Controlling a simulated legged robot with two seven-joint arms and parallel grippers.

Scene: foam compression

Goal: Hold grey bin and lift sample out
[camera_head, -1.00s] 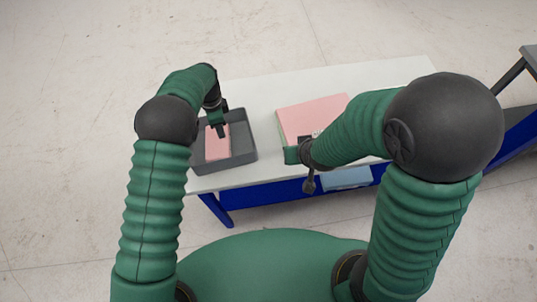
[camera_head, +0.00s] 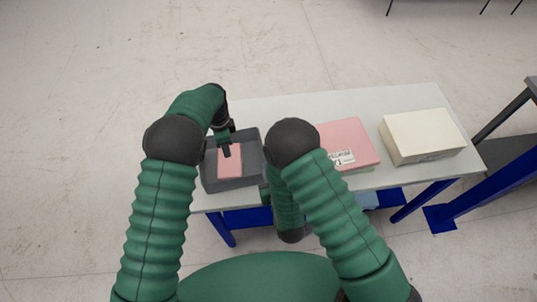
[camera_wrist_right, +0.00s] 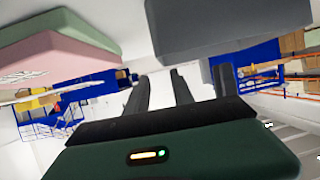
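The grey bin (camera_head: 252,142) stands at the left end of the white table, with a flat pink sample (camera_head: 231,166) lying inside it. My left gripper (camera_head: 227,152) points down into the bin over the sample. Its fingers are too small to tell whether they are open or touch the sample. My right gripper is mostly hidden behind its own arm in the head view, near the bin's front right corner. In the right wrist view, the right gripper's fingers (camera_wrist_right: 182,88) are spread apart with nothing between them. The bin's grey side (camera_wrist_right: 200,28) shows just beyond them.
A pink block (camera_head: 350,138) with a white label lies mid-table, and a cream block (camera_head: 422,137) lies to its right. The white table (camera_head: 385,97) is clear along its back edge. A blue-legged table stands at the far right.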

